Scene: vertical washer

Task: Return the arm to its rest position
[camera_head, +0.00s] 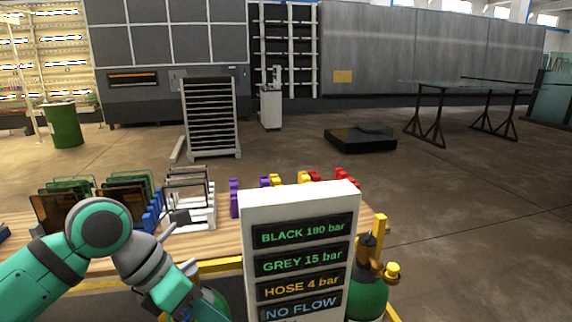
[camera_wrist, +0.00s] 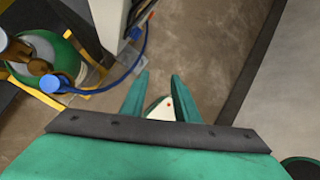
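My teal and grey arm (camera_head: 130,250) reaches in from the lower left in the head view, bent at a grey joint. Its end drops out of sight near the bottom edge, beside the white display panel. In the wrist view my gripper (camera_wrist: 160,76) has its two teal fingers apart, above brown floor.
The white display panel (camera_head: 250,222) stands close in front, reading "NO FLOW" on its lowest visible line. A green cylinder with a yellow valve (camera_head: 370,295) is right of it. Behind are a wooden table (camera_head: 215,242) and racks (camera_head: 125,192).

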